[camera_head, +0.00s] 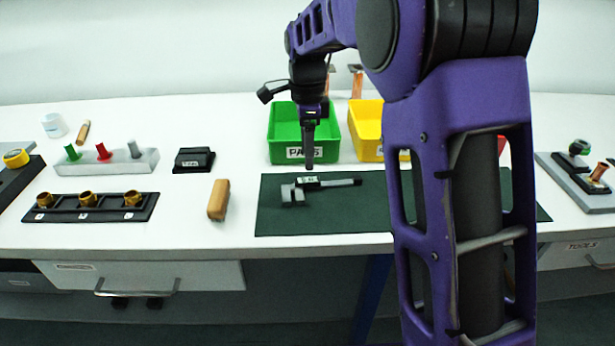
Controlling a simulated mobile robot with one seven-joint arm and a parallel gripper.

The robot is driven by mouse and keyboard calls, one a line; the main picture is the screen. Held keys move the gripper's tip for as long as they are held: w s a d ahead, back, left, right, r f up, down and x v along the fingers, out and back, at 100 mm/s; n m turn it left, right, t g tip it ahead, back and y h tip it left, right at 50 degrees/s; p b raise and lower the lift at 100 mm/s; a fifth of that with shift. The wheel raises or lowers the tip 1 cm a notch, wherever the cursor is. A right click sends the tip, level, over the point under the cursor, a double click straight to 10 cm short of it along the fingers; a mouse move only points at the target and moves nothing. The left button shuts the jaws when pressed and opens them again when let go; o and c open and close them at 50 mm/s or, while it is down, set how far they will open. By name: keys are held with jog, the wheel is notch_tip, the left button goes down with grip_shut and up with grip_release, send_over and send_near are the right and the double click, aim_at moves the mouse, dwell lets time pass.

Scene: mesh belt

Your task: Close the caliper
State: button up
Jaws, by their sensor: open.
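The caliper (340,183) lies on the dark green mat (275,218), with its grey jaws (291,195) at the left and its bar running to the right. A dark slider with a small pale label sits on the bar near the jaws. A gap between the jaws is too small to judge. My gripper (309,165) points down above the caliper, close to the slider in the picture. It is open and holds nothing that I can see. Whether its fingertips touch the caliper cannot be told. My arm hides the right part of the mat.
A grey block (120,166) holds coloured pegs.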

aim_at(307, 180)
notch_tip(307, 180, down, 7)
jog(key=shift+r+b, duration=0.2)
jog(key=shift+b, duration=0.25)
grip_shut()
dwell(1.2)
